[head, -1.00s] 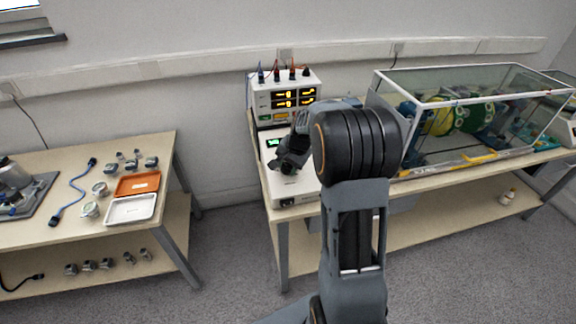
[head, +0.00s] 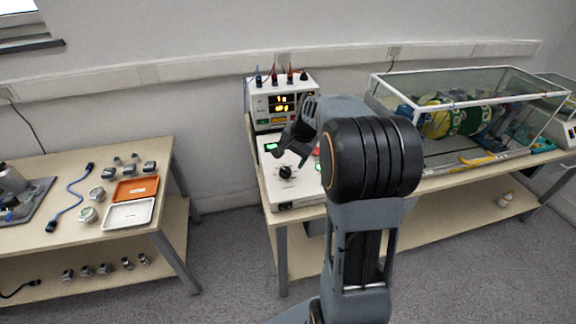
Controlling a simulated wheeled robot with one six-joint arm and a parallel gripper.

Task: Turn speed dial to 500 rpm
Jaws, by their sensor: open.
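The speed dial, a black round knob (head: 286,172), stands on the sloping top of a white control box (head: 298,203) at the front left of the right bench. It is in plain view, and its pointer is too small to read. A small green display (head: 271,147) is lit behind it on the left. My gripper (head: 291,152) is open and empty, above and behind the dial in the picture and apart from it. My arm hides the right part of the control box.
A meter unit (head: 259,104) with lit yellow digits and several plugged leads stands behind the control box. A clear enclosure (head: 470,100) holding yellow and green machinery is to the right. The left bench carries an orange tray (head: 137,188), a white tray (head: 128,213) and several small parts.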

